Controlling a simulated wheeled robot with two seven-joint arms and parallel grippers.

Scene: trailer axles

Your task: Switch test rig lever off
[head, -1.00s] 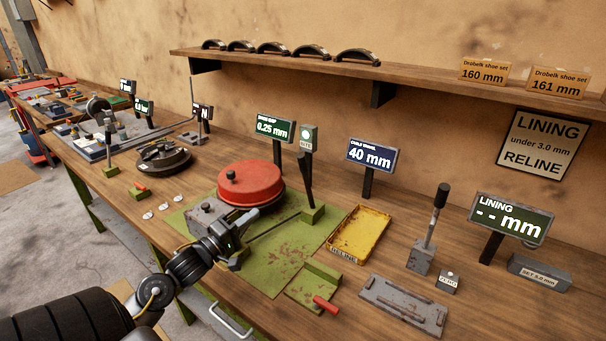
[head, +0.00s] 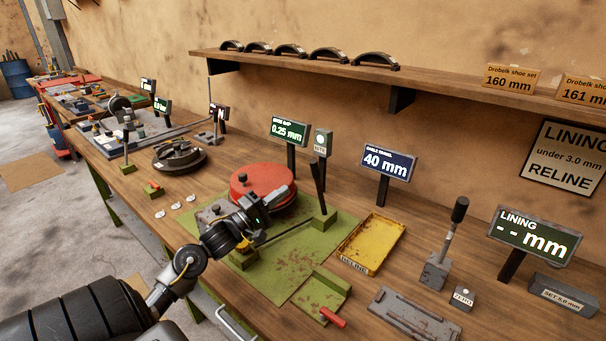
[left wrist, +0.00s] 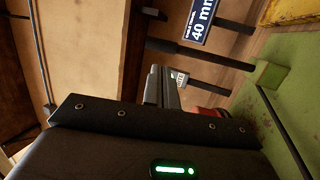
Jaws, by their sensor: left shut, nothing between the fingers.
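Several levers stand on the bench; no label shows which one belongs to the test rig. A black lever (head: 318,187) rises from a small green block on the green plate (head: 283,279), right of the red drum (head: 256,186), leaning slightly left. It also shows in the left wrist view (left wrist: 200,53). A black-knobbed lever (head: 450,230) stands on a grey box at the right, leaning right. A small upright lever (head: 126,152) stands on a green foot at the left. My left gripper (head: 277,198) is shut and empty in front of the red drum, left of the black lever and apart from it.
A yellow tray (head: 372,243), a red-handled green fixture (head: 322,297) and a grey plate (head: 414,315) lie to the right. Display signs, including the 40 mm sign (head: 387,162), stand behind. A shelf (head: 430,96) with brake shoes hangs above. A dark round hub (head: 180,157) lies left.

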